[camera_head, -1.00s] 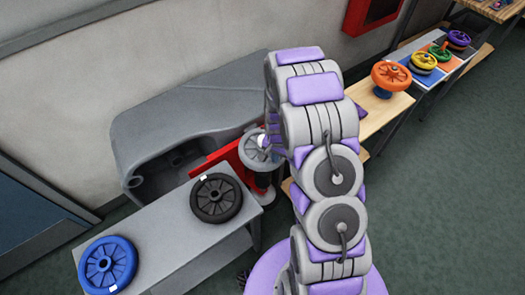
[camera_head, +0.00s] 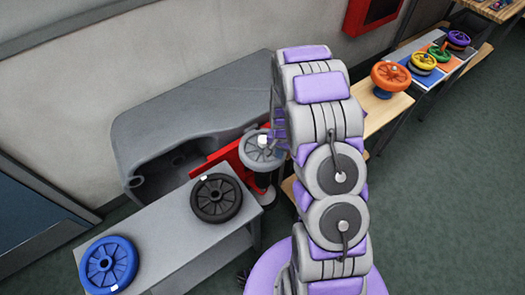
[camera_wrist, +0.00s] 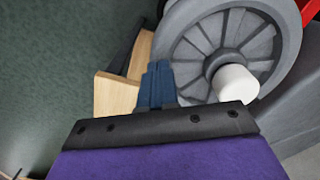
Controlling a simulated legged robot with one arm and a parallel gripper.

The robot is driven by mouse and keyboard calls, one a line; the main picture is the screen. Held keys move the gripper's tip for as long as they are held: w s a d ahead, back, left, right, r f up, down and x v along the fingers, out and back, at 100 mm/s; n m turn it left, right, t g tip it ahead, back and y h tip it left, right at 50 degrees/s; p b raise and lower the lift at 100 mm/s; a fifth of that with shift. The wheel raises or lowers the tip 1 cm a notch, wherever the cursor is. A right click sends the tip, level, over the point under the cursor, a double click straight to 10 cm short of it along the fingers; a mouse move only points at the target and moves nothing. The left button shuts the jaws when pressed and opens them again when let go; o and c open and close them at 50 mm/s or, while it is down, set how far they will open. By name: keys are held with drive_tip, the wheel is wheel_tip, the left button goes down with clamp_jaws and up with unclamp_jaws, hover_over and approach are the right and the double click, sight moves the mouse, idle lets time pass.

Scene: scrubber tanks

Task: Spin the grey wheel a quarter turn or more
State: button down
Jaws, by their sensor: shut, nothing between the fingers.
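The grey wheel (camera_head: 262,148) is mounted on a dark post beside a red panel, left of my arm in the head view. The wheel also fills the upper right of the wrist view (camera_wrist: 193,45). My gripper (camera_wrist: 158,72) is shut and empty, its blue fingers together over the wheel's left edge in the picture, left of the knob and apart from it. Whether the fingers touch the rim I cannot tell. My arm hides most of the gripper in the head view.
A black wheel (camera_head: 216,198) and a blue wheel (camera_head: 108,265) lie on a grey bench (camera_head: 165,232) at the left. An orange wheel (camera_head: 391,76) stands on a wooden table to the right, with several coloured wheels beyond. A grey casing (camera_head: 190,105) stands behind.

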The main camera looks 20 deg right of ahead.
drive_tip(key=shift+r+p, duration=0.85)
drive_tip(key=shift+r, duration=2.1)
